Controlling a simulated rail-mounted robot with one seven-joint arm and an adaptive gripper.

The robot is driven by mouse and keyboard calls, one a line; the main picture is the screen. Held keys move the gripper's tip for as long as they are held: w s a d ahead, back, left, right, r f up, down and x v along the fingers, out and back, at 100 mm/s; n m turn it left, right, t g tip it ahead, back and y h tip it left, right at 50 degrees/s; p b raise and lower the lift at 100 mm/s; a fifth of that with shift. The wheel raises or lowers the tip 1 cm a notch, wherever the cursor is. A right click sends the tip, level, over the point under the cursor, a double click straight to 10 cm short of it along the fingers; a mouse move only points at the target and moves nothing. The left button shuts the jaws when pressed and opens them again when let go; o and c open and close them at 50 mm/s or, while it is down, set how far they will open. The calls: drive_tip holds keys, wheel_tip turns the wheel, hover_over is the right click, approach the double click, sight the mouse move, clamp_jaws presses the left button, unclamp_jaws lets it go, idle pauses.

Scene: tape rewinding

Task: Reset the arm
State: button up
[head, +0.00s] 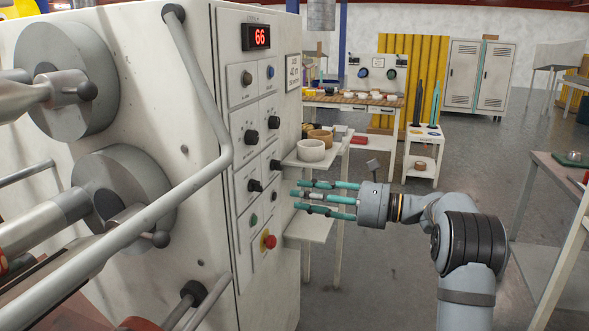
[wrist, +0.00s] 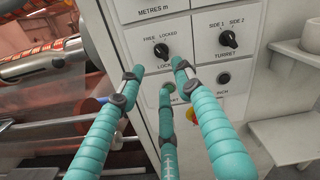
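My gripper (head: 298,195) has three teal fingers with dark joints. They reach left toward the control panel (head: 246,207) of the white machine, level with its lower knobs. In the wrist view my gripper (wrist: 157,78) has its fingers spread apart with nothing between them. The lock knob (wrist: 163,48) shows just beyond the fingertips, and the turret knob (wrist: 229,38) is to its right. The fingers look apart from the panel, though the exact gap is hard to judge. The fingers partly hide the lower panel. My grey arm reaches in from the right.
The machine's red stop button (head: 268,241) sits low on the panel; its display (head: 257,37) reads 66. A shelf (head: 312,158) with a white roll (head: 311,150) juts out near my fingers. A metal table (head: 565,170) stands at right. Open floor lies between.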

sight(261, 189)
drive_tip(key=x, duration=1)
